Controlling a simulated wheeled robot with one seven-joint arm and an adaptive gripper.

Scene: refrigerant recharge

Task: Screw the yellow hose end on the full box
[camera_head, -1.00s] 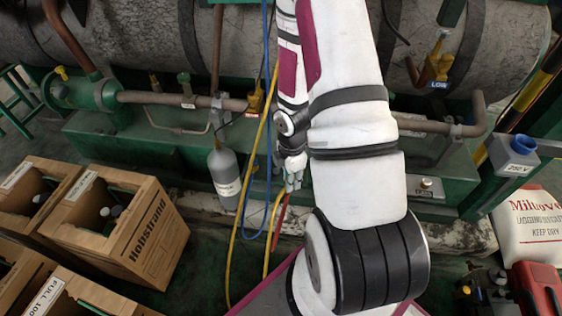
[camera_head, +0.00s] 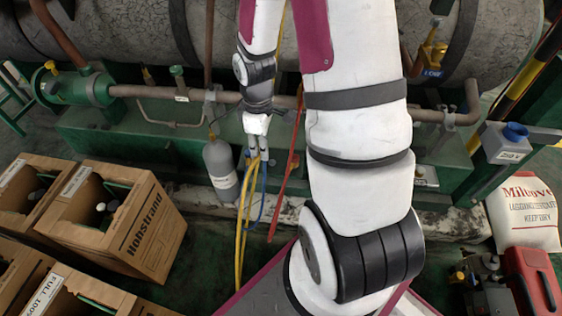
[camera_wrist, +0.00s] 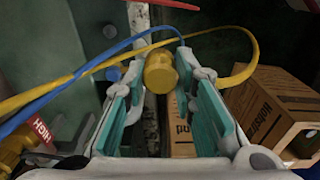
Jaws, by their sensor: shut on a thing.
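My gripper (camera_head: 256,146) is left of my forearm in the head view, in front of the pipework. In the wrist view its two teal-padded fingers (camera_wrist: 162,95) are shut on the yellow hose end (camera_wrist: 160,75), a round yellow fitting at the fingertips. The yellow hose (camera_head: 240,225) hangs below the gripper in a loop. A cardboard box (camera_head: 75,300) at the lower left has a label reading "FULL 100" and is partly cut off. Another open box (camera_head: 150,230), marked Hobstrand, stands behind it with bottles inside; its label is too small to read.
A blue hose (camera_head: 262,205) and a red hose (camera_head: 289,170) hang near the gripper. A grey cylinder (camera_head: 220,170) hangs just left of it. More open boxes (camera_head: 25,205) stand at far left. A white sack (camera_head: 525,215) and red case (camera_head: 530,280) are at right.

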